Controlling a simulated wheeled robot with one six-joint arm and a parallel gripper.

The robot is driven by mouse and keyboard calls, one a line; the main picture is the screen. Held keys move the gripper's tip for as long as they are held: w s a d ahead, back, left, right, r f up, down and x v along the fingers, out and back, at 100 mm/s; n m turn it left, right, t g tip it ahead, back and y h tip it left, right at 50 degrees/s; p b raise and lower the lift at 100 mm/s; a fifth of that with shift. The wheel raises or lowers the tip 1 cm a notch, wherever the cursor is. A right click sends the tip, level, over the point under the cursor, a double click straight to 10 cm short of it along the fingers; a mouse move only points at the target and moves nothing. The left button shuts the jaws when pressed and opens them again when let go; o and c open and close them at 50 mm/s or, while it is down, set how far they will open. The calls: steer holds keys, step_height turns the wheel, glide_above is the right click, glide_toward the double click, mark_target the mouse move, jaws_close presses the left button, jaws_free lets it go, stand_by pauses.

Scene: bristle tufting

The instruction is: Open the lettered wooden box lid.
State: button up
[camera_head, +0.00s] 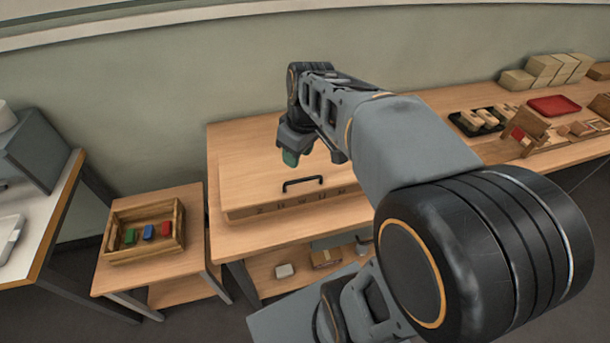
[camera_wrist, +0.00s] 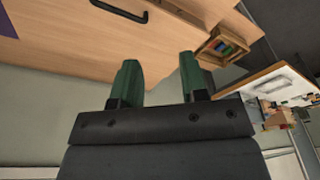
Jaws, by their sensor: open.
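The lettered wooden box (camera_head: 290,207) stands on the wooden bench, with dark letters along its front face. Its flat wooden lid (camera_head: 250,175) is shut, and a black bar handle (camera_head: 303,183) sits near the lid's front edge. My gripper (camera_head: 291,158) is above the back part of the lid, behind the handle, apart from it. In the wrist view my gripper (camera_wrist: 160,80) has its two green fingers spread, with nothing between them. The black handle also shows at the top of the wrist view (camera_wrist: 120,11). My arm hides the box's right part.
A wooden crate (camera_head: 112,246) with red, blue and green blocks stands on a low table at left. Trays, including a red tray (camera_head: 554,105), and wooden blocks (camera_head: 545,67) lie on the bench at right. A wall runs behind the bench.

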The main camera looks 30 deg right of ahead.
steer(key=w+d+f+n+g+y+b, duration=0.2)
steer(key=w+d+f+n, duration=0.2)
steer(key=w+d+n, duration=0.25)
steer(key=n+g+y, duration=0.1)
steer(key=n+y, duration=0.1)
steer(key=n, duration=0.1)
glide_above(303, 175)
steer(key=s+a, duration=0.2)
steer(key=s, duration=0.2)
step_height(303, 175, down, 16)
steer(key=shift+s+r, duration=0.15)
jaws_close()
